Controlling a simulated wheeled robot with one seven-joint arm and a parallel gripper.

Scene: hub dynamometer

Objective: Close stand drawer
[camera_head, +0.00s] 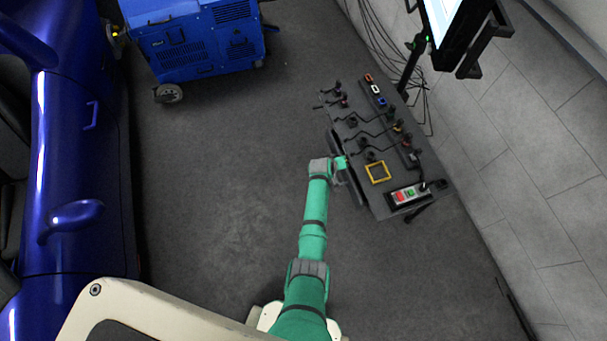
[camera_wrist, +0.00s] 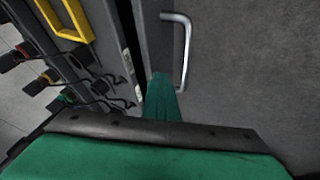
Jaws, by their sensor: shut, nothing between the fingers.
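The stand (camera_head: 375,205) is a dark grey cabinet with a tool-covered top, at the right of the head view. Its drawer (camera_wrist: 152,32) shows in the wrist view as a grey front with a silver bar handle (camera_wrist: 187,45). A dark gap with small metal pieces lies between this front and the stand body, so the drawer stands partly open. My green gripper (camera_head: 341,163) is at the stand's left side, by the drawer. In the wrist view my gripper (camera_wrist: 162,88) is shut and empty, close to the drawer front beside the handle's lower end. I cannot tell whether it touches.
On the stand top are a yellow square frame (camera_head: 377,172), a red-green button box (camera_head: 404,195) and several cabled sensors. A monitor (camera_head: 445,20) stands behind. A blue wheeled machine (camera_head: 195,40) and a blue car (camera_head: 75,160) are left. The floor between is clear.

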